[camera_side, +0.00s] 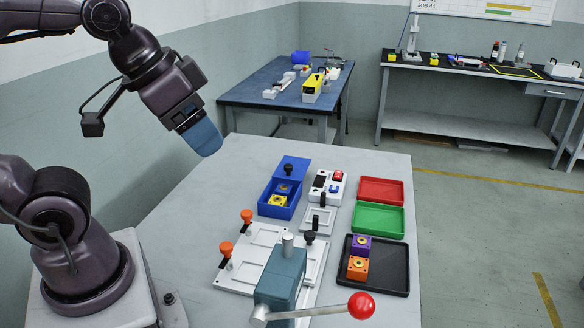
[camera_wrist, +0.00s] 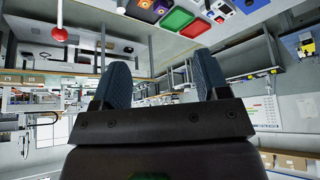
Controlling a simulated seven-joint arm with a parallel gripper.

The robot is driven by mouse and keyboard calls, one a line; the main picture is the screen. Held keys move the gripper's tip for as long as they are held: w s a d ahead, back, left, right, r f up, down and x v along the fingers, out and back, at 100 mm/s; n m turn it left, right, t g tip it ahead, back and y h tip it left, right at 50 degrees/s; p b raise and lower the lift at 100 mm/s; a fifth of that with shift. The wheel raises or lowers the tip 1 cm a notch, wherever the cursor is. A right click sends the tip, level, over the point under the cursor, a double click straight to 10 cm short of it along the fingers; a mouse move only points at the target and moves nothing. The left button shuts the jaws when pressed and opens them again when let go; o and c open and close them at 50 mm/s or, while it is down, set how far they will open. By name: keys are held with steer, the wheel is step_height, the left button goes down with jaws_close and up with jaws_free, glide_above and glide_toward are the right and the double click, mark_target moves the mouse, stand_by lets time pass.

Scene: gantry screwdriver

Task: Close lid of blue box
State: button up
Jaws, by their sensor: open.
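The blue box (camera_side: 269,208) stands on the light table, open at the top. A yellow block (camera_side: 279,201) and a blue block (camera_side: 284,188) sit inside it. Its blue lid (camera_side: 300,166) is swung open at the back and carries a dark knob (camera_side: 288,169). My gripper (camera_side: 207,142) hangs in the air to the left of the box and above it, touching nothing. In the wrist view its two blue fingers (camera_wrist: 162,88) are apart with nothing between them. Only a small blue part of the box shows at that view's top edge.
A red tray (camera_side: 381,190), a green tray (camera_side: 378,220) and a black tray (camera_side: 400,262) lie right of the box. A white device with a red button (camera_side: 337,176) stands beside it. Orange-knobbed clamps (camera_side: 226,248) and a red-ball lever (camera_side: 361,305) rise in front.

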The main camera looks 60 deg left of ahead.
steer(key=shift+c, duration=1.4)
steer(key=n+g, duration=0.6)
steer(key=n, duration=0.3)
glide_above(288, 166)
steer(key=shift+f, duration=8.3)
step_height(288, 166, down, 12)
steer(key=shift+r, duration=0.1)
